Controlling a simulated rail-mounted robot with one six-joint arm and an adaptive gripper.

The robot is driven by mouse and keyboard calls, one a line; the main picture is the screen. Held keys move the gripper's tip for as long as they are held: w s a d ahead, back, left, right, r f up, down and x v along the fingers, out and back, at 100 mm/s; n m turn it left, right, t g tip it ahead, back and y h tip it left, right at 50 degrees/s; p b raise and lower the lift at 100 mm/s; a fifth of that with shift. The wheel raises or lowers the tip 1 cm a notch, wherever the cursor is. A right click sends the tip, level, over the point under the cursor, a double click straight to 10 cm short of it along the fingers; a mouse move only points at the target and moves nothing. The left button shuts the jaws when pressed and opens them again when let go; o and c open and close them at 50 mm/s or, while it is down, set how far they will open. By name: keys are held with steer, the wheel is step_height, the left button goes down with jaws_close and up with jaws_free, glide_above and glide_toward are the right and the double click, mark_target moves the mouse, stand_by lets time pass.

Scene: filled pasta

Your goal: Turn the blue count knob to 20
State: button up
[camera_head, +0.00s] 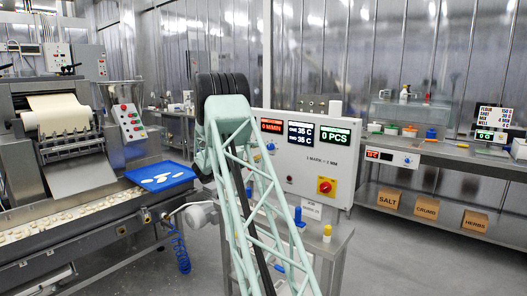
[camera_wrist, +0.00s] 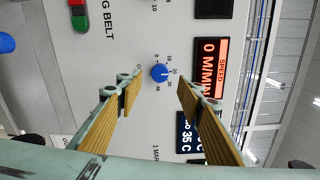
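A round blue knob (camera_wrist: 159,73) on a pale panel is in the wrist view, with a printed scale from 0 to 40 around it. Its white pointer mark seems to point right, near the 20. The knob sits beside a SPEED display (camera_wrist: 209,65); no count label is readable by it. My gripper (camera_wrist: 159,82) is open and empty, its wood-coloured fingers on either side of the knob in the picture and seemingly short of the panel. In the head view a blue knob (camera_head: 271,146) shows under the red display; my arm hides the gripper there.
The panel box (camera_head: 305,170) also carries a 0 PCS display (camera_head: 335,141) and a red-on-yellow emergency button (camera_head: 326,186). A dough machine (camera_head: 60,130) and blue tray (camera_head: 160,176) are at left. A bench at right has another small blue knob (camera_head: 407,160).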

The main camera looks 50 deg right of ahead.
steer(key=shift+a, duration=2.7)
steer(key=shift+w, duration=0.1)
